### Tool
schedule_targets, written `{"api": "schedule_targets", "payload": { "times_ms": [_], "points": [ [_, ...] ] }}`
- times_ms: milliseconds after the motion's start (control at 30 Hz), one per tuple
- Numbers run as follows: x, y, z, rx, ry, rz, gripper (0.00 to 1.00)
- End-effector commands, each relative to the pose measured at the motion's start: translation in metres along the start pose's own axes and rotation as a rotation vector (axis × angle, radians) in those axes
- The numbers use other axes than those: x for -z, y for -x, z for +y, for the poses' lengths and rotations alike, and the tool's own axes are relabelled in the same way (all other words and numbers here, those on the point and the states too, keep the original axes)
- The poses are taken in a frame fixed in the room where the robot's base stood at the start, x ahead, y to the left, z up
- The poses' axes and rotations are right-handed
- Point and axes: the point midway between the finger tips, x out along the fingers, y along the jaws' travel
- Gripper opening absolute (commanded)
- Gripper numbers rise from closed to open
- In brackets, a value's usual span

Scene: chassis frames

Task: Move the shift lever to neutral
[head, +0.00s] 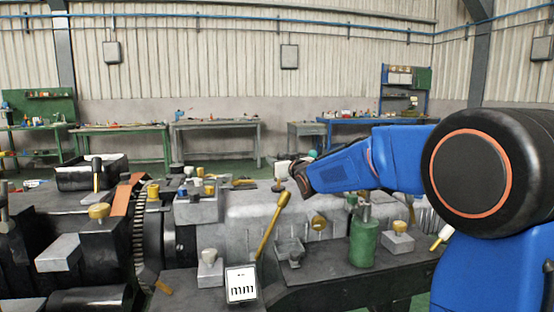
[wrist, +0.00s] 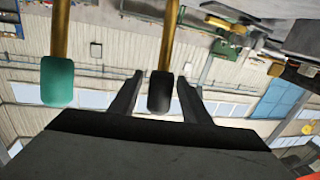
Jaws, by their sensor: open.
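In the head view a brass lever (head: 271,228) rises from the bench and leans to the right, beside a small white plate (head: 242,284) with a dark slot-like pattern. My gripper (head: 302,174) is above and right of its top, small and dark. In the wrist view my gripper (wrist: 158,96) is open, with a black knob (wrist: 160,92) on a brass rod showing between its fingers. A gap shows on both sides of the knob; I cannot tell its depth. A second brass rod with a teal knob (wrist: 57,80) is to the left. I cannot match these rods surely to the head view.
A grey machine housing (head: 340,215) fills the bench behind the lever. A green cylinder (head: 364,243) stands to the right. A toothed ring (head: 139,235) and a black bin (head: 92,174) are to the left. Workbenches line the far wall.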

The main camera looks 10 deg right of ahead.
Motion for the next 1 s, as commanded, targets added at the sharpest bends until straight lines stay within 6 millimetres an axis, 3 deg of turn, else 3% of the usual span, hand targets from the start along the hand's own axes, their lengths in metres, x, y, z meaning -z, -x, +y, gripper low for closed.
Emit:
{"api": "schedule_targets", "payload": {
  "times_ms": [200,533,567,733,1000],
  "points": [
    [0.0,-0.017,0.0,0.0,0.0,0.0,0.43],
    [0.0,-0.02,0.0,0.0,0.0,0.001,0.43],
    [0.0,-0.019,0.0,0.0,0.0,0.001,0.41],
    [0.0,-0.019,0.0,0.0,0.0,0.001,0.0],
    [0.001,-0.023,-0.001,0.007,-0.004,-0.02,0.0]
  ]
}}
